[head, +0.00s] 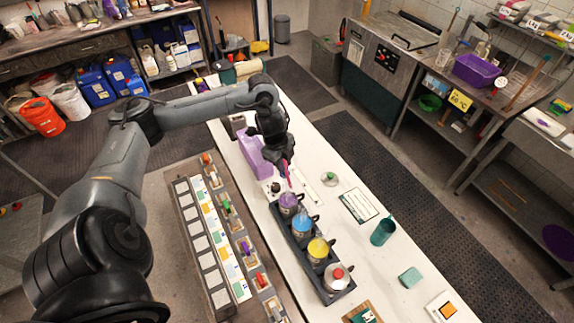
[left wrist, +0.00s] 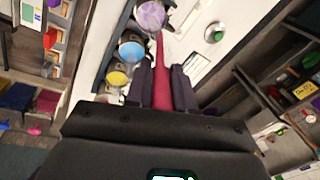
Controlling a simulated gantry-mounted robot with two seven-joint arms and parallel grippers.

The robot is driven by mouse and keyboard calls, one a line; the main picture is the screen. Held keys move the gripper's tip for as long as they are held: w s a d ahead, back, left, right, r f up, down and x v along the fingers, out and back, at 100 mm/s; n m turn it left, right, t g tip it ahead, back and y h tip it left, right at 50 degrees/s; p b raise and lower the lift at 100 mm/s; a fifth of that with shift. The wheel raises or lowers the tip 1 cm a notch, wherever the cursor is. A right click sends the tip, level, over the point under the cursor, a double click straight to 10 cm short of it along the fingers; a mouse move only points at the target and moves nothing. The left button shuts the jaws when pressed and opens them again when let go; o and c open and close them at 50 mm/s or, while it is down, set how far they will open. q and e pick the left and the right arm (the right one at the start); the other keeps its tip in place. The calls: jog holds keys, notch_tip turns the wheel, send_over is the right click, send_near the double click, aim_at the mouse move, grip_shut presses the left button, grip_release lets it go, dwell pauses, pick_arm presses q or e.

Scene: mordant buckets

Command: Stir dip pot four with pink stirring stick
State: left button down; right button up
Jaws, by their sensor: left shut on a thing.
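My left gripper (head: 284,157) is shut on the pink stirring stick (head: 289,174), which points down towards the far end of a dark rack (head: 341,293). In the left wrist view the fingers (left wrist: 163,90) close around the pink stick (left wrist: 161,65). The rack holds a row of pots: purple (head: 288,201), blue (head: 303,226), yellow (head: 318,249) and a pale one with a red spot (head: 337,277). The stick's tip is at the edge of the purple pot (left wrist: 151,15) in the wrist view; I cannot tell whether it is inside. No pot number is readable. My right gripper is out of view.
A purple box (head: 252,153) stands beside my left wrist on the white table. A tray of coloured cards and handles (head: 218,240) is on the left.

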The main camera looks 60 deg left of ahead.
pick_arm(q)
jog(key=shift+s+a+f, duration=0.15)
jog(key=shift+s+f, duration=0.3)
jog(key=shift+f, duration=0.1)
notch_tip(320, 180, down, 12)
jog(key=b, duration=0.8)
jog(key=shift+b, duration=0.4)
